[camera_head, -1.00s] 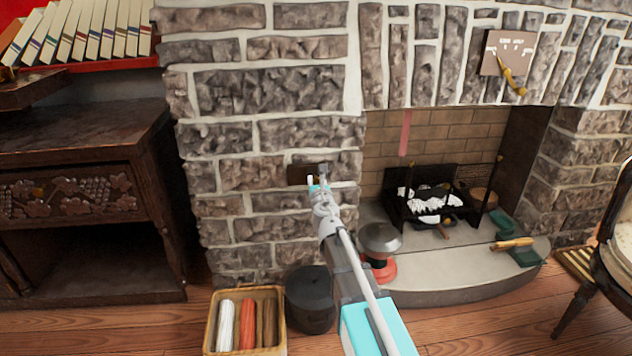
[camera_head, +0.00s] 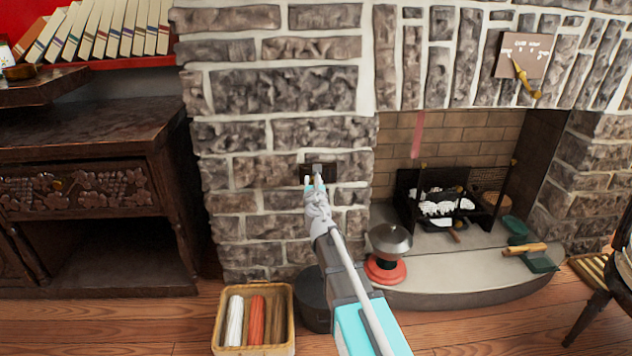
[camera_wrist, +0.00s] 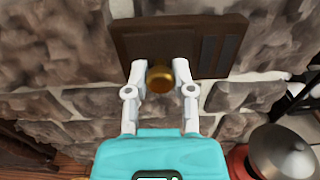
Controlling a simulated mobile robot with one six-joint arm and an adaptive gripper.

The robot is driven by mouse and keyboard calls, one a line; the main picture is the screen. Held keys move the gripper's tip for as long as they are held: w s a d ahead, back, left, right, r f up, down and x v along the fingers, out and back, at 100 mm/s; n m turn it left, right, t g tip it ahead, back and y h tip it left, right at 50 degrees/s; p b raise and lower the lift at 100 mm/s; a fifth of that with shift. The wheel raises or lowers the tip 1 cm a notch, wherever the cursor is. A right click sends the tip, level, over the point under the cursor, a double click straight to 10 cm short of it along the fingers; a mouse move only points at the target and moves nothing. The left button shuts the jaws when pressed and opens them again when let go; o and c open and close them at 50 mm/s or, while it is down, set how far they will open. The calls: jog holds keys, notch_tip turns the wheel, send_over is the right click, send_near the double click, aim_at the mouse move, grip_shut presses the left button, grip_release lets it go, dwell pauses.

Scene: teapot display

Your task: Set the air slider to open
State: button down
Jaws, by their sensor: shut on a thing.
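The air slider is a dark brown plate (camera_wrist: 150,42) on the stone wall, with a round brass knob (camera_wrist: 160,77) towards its left part. Two dark upright slots (camera_wrist: 218,56) show on the plate right of the knob. In the head view the plate (camera_head: 329,170) is small and partly covered by my gripper (camera_head: 316,186). In the wrist view the two white fingers of my gripper (camera_wrist: 160,75) stand on either side of the knob and are shut on it. The knob's far side is hidden.
A kettle-like metal pot on a red base (camera_head: 386,270) stands on the hearth, right of my arm. A dark bucket (camera_head: 313,300) and a basket (camera_head: 218,322) of coloured rolls stand below. A dark cabinet (camera_head: 75,190) is at the left.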

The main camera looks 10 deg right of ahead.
jog(key=shift+c, duration=2.3)
grip_release()
jog(key=shift+a, duration=0.45)
jog(key=shift+d, duration=0.15)
jog(key=shift+d, duration=0.1)
jog(key=shift+s, duration=0.1)
jog(key=s, duration=0.8)
jog(key=s+a, duration=0.1)
jog(key=s, duration=0.2)
jog(key=shift+s, duration=0.4)
jog(key=shift+d, duration=0.1)
